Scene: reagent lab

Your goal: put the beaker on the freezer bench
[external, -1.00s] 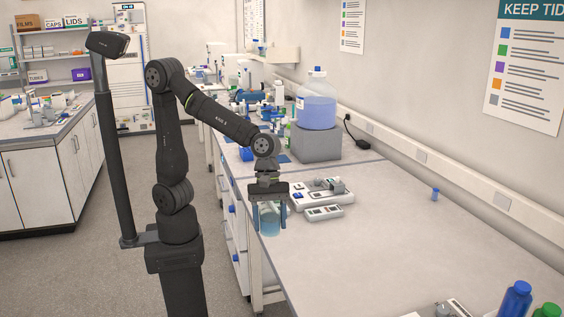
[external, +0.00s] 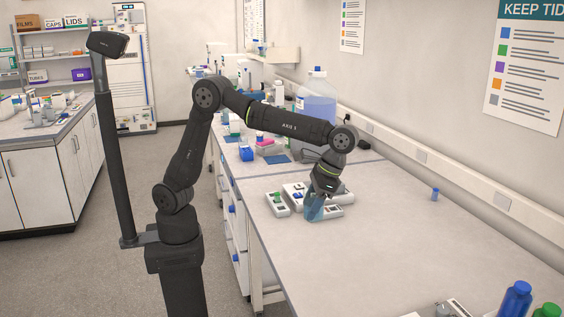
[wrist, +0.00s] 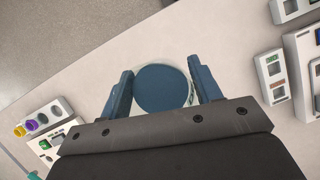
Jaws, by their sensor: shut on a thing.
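The beaker (external: 312,211) is clear with blue liquid, and my gripper (external: 316,204) is shut on it at the right-hand bench. In the external view it overlaps the white devices on the bench; its height above the surface is hard to tell. In the wrist view the beaker (wrist: 162,88) sits between the two blue fingers of my gripper (wrist: 162,92), its round top facing the camera. No label in view tells which surface is the freezer bench; a tall white freezer-like cabinet (external: 127,65) stands at the back.
White devices (external: 278,205) lie around the beaker on the grey bench (external: 400,230). A large blue-liquid carboy (external: 318,88) stands behind. A small blue vial (external: 435,194) is at right; blue (external: 515,300) and green bottles are near front. The middle right of the bench is clear.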

